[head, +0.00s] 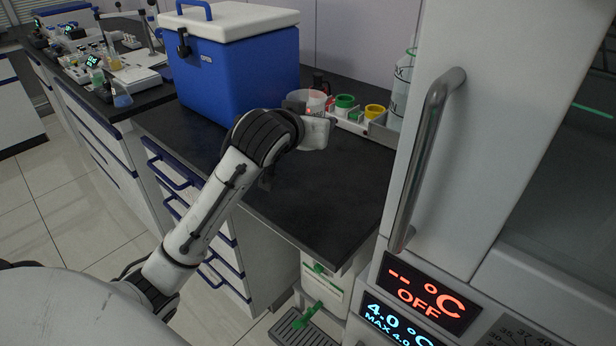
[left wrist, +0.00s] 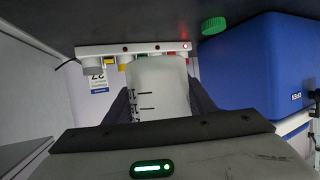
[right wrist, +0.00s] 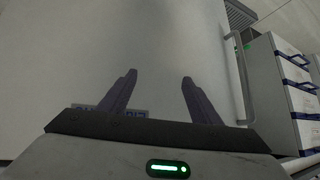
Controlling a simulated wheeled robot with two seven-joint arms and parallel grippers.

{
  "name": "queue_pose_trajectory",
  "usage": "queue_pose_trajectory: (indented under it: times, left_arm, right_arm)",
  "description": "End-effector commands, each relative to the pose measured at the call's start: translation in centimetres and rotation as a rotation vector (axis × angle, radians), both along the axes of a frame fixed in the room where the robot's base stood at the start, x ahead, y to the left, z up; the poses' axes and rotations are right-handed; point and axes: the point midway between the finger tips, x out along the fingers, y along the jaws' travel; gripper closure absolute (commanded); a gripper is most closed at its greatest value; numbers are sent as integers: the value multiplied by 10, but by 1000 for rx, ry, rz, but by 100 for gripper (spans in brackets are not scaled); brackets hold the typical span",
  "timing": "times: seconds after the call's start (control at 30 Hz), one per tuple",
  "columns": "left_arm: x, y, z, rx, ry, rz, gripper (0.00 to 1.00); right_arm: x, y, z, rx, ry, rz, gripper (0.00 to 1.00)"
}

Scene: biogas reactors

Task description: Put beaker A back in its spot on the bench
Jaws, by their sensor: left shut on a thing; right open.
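Beaker A, a clear beaker with dark graduation marks (left wrist: 158,85), is between the fingers of my left gripper (left wrist: 161,98), which is shut on it. In the head view the beaker (head: 315,98) shows partly behind my left gripper (head: 318,112), over the back of the dark bench (head: 300,200). The gripper hides its lower part, and I cannot tell whether it touches the bench. A white holder strip (left wrist: 105,49) with a small red light lies just beyond the beaker in the left wrist view. My right gripper (right wrist: 159,82) is open and empty, facing a pale surface.
A blue cooler with a white lid (head: 235,75) stands left of my left gripper. Jars with a green lid (head: 345,101) and a yellow lid (head: 374,111) stand to its right. A white cabinet with a metal handle (head: 425,160) fills the right. The bench front is clear.

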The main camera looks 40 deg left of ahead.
Motion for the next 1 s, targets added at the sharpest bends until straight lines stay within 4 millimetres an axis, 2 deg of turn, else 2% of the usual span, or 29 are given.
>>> queue_pose_trajectory:
  times: [0.03, 0.2, 0.43, 0.6, 0.93, 0.97, 1.0]
  left_arm:
    - [-1, 0, -15, 0, 9, 2, 81]
    - [-1, 0, -45, 0, 7, 1, 81]
    - [-1, 0, -63, 0, 5, 1, 81]
    - [-1, 0, -88, 1, 7, 0, 81]
    - [-1, 0, -93, 0, 4, 0, 81]
    - [-1, 0, -93, -1, 5, 0, 48]
    - [-1, 0, -93, -1, 5, 0, 41]
  right_arm:
    - [0, 0, -4, 0, 0, 0, 42]
    - [0, 1, -8, -3, 4, 2, 42]
    - [2, 2, -7, 0, -1, 3, 42]
    - [3, 3, -10, 1, -6, 5, 42]
    - [1, 4, -11, 2, -2, 7, 42]
    - [1, 4, -11, 2, -2, 7, 42]
    - [1, 4, -11, 2, -1, 6, 42]
